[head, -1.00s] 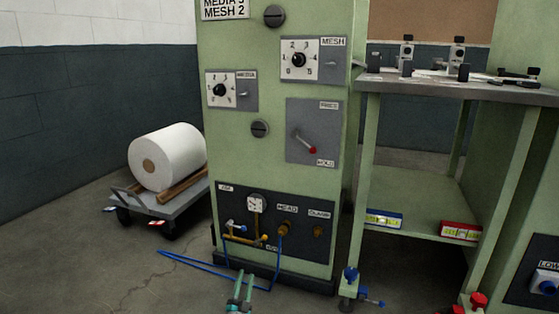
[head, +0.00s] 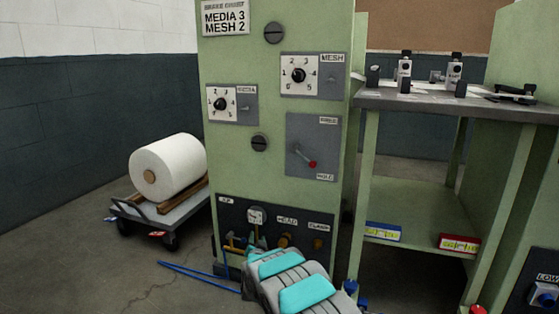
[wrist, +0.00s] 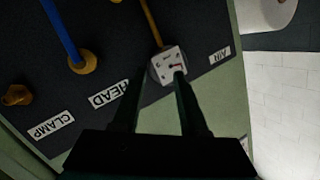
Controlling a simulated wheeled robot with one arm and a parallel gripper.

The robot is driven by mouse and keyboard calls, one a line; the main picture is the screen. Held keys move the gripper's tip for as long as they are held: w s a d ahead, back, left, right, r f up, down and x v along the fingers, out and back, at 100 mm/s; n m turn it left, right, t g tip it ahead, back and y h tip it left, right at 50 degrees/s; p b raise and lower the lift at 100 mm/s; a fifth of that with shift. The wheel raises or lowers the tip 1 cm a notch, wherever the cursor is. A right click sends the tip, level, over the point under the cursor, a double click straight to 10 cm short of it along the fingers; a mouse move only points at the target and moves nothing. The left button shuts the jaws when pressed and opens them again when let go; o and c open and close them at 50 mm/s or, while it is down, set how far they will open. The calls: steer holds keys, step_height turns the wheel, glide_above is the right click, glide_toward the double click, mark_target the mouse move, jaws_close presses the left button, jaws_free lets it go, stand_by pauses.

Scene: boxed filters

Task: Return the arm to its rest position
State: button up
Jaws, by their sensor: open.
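My arm (head: 295,285) shows as grey and teal links at the bottom centre of the head view, in front of the green cabinet (head: 230,160). My gripper is hidden in that view. In the wrist view my gripper (wrist: 157,88) has two dark fingers apart, with nothing held between them.
The wrist view shows a blue hose (wrist: 62,30) on a brass fitting (wrist: 82,63). A green bench (head: 450,100) holds clamps, with blue (head: 383,231) and red (head: 459,244) boxes on its shelf. A cart (head: 165,218) with a white roll (head: 168,165) stands left. Floor between is mostly clear.

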steer(key=s+d+r+n+g+p, duration=0.1)
steer(key=s+d+r+g, duration=0.25)
steer(key=s, duration=0.35)
steer(key=s+d+r+n+g+p, duration=0.1)
steer(key=s+d+r+g, duration=0.1)
steer(key=s+d+r, duration=0.4)
steer(key=s+d+r+n+g+p, duration=0.1)
steer(key=s+d+r+g, duration=0.25)
steer(key=s, duration=0.35)
steer(key=s+d+r+g+p, duration=0.1)
steer(key=s+d+r+g, duration=0.1)
steer(key=s, duration=1.4)
steer(key=s+d+r+n+g+p, duration=0.1)
steer(key=s+d+g, duration=0.3)
steer(key=s, duration=1.3)
steer(key=s+d+r+g+h+p, duration=0.1)
steer(key=s+d+r+g, duration=0.2)
steer(key=s, duration=1.3)
steer(key=shift+s+d+r+n, duration=0.3)
steer(key=shift+d+r+n, duration=0.15)
steer(key=shift+d, duration=0.1)
